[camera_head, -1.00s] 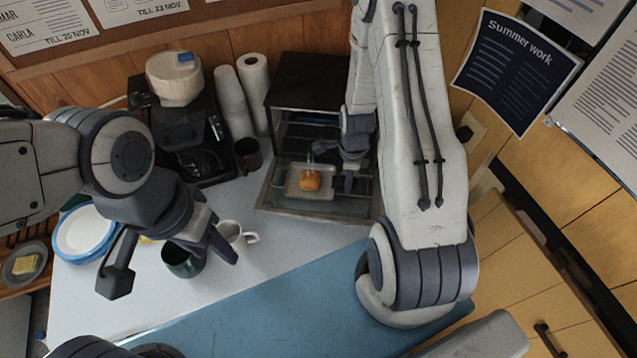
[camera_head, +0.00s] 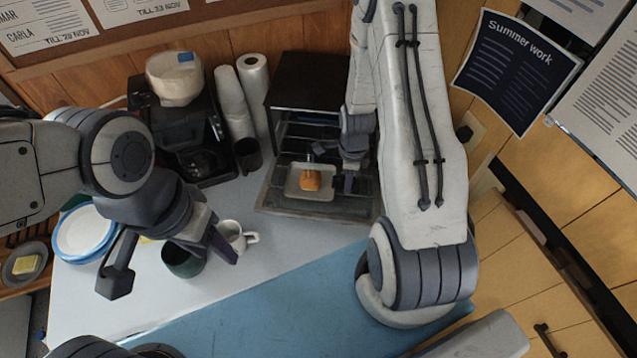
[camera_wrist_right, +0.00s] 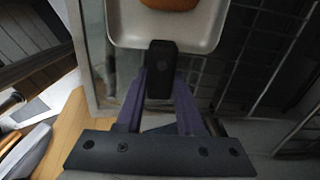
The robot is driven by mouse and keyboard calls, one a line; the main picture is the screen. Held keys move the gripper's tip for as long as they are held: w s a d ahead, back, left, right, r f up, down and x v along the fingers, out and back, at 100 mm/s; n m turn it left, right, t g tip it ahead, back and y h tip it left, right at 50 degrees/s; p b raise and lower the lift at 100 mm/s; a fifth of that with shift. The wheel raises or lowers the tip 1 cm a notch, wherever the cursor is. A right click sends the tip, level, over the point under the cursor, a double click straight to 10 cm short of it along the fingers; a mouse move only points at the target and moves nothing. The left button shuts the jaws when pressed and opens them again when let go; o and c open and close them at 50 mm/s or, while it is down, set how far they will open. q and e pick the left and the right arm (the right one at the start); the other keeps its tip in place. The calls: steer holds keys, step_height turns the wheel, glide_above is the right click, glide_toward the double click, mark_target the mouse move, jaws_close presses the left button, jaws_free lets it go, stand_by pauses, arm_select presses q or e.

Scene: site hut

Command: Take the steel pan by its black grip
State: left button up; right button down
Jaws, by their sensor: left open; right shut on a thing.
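The steel pan (camera_head: 294,186) is a shallow pale tray with an orange-brown bun (camera_head: 311,181) on it. It sits at the open front of the small oven (camera_head: 310,95). In the right wrist view the pan's rim (camera_wrist_right: 140,38) is just ahead of my fingers, and its black grip (camera_wrist_right: 161,72) stands between them. My right gripper (camera_wrist_right: 160,88) is shut on that grip; in the head view my arm partly hides it. My left gripper (camera_head: 170,266) is open and empty, its fingers spread above the dark green mug (camera_head: 182,262).
A white mug (camera_head: 232,236) stands beside the green one. Blue-rimmed plates (camera_head: 84,234) are at the left. A coffee machine (camera_head: 180,130), paper rolls (camera_head: 253,90) and a dark cup (camera_head: 247,154) stand left of the oven. The blue mat (camera_head: 270,315) in front is clear.

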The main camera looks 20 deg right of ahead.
steer(key=shift+r, duration=0.1)
stand_by(0.3)
steer(key=shift+r+p, duration=1.9)
steer(key=shift+r, duration=0.3)
